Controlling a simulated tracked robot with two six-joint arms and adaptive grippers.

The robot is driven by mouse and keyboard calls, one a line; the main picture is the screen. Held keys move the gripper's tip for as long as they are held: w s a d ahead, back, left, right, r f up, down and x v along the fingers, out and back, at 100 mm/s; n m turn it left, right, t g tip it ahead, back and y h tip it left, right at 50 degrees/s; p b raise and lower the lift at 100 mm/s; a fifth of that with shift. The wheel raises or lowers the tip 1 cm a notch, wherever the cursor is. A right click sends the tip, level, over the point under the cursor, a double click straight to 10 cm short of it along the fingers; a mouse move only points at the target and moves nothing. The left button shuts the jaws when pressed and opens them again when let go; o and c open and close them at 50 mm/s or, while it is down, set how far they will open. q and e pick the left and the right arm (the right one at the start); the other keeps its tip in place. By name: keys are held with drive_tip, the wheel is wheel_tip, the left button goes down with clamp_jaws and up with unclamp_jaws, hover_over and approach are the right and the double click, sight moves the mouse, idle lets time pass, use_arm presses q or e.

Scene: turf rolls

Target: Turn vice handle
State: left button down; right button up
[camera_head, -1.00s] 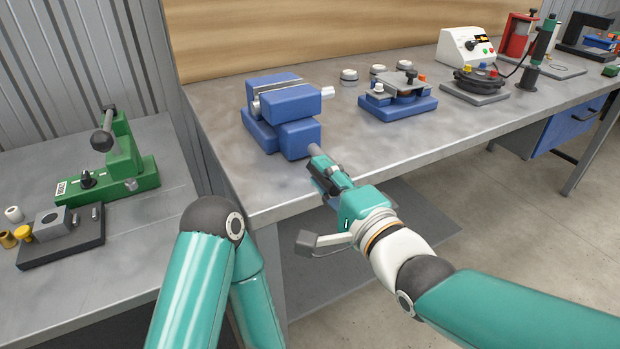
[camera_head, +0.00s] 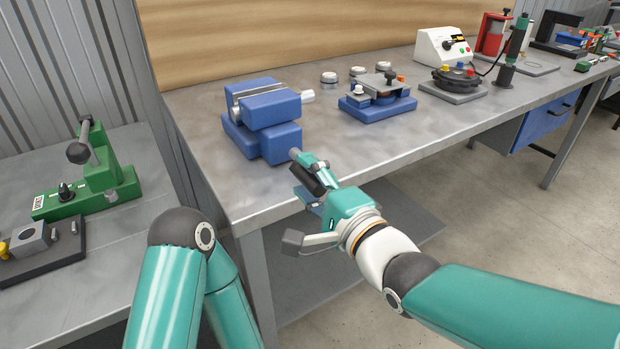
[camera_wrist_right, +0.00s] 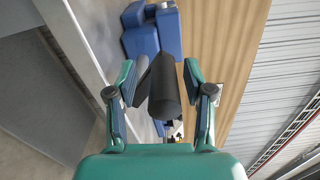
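The blue vice (camera_head: 262,115) stands at the near left corner of the workbench, with its jaws on top. A grey screw shaft (camera_head: 295,153) comes out of its front toward me. The black vice handle (camera_head: 307,179) sits in front of that shaft. My right gripper (camera_head: 311,180) is around the handle, with its teal fingers spread on either side. In the right wrist view the black handle (camera_wrist_right: 165,88) lies between the fingers, with a visible gap on the right side. My left arm shows, but its gripper is out of view.
The grey workbench (camera_head: 210,165) has a bare front strip. Right of the vice are a blue fixture (camera_head: 377,98), several round pucks, a dark turntable (camera_head: 455,82) and a white control box (camera_head: 441,46). A green press (camera_head: 95,185) stands on the left bench.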

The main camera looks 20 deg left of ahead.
drive_tip(key=v, duration=1.2)
drive_tip(key=shift+s, duration=0.1)
